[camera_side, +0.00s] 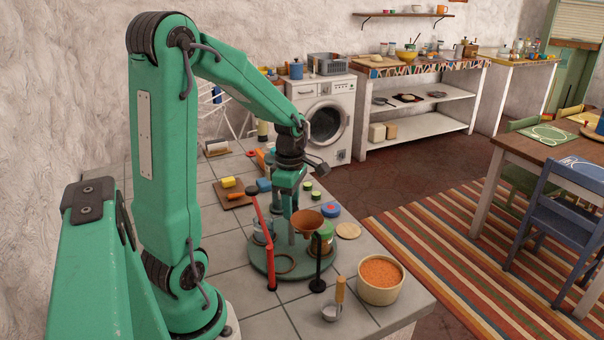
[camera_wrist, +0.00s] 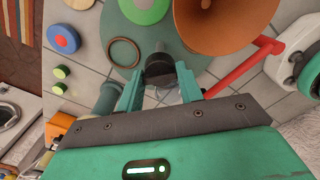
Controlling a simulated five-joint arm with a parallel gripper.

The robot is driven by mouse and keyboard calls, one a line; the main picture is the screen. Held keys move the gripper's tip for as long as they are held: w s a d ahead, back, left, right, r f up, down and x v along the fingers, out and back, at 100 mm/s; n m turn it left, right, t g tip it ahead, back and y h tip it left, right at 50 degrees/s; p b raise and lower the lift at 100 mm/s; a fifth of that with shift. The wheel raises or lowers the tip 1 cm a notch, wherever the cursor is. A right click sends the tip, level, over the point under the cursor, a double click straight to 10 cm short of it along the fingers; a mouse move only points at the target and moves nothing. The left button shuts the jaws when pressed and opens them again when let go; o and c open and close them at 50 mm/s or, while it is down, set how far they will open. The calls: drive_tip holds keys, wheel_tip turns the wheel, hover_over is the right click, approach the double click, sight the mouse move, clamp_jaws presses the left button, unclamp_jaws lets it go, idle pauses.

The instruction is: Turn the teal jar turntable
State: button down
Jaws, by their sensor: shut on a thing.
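The teal turntable (camera_side: 262,268) is a round disc on the tiled counter; part of it also shows in the wrist view (camera_wrist: 112,28). On it stand a clear glass jar (camera_side: 262,233) at the left and a green-lidded jar (camera_side: 326,232) at the right; its green lid (camera_wrist: 145,8) shows in the wrist view. A bare ring (camera_wrist: 124,52) lies at the disc's front. My gripper (camera_wrist: 158,85) is over the disc's far part, its fingers shut on a dark round knob (camera_wrist: 158,66). The knob's lower part is hidden.
A bowl of orange grains (camera_side: 380,275) and a wooden-handled scoop (camera_side: 338,298) stand at front right. A board with blocks (camera_side: 235,195) is behind left.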

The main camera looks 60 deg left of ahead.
drive_tip(key=shift+r+n, duration=0.1)
drive_tip(key=shift+n, duration=4.4)
drive_tip(key=c, duration=0.9)
unclamp_jaws()
drive_tip(key=shift+r, duration=4)
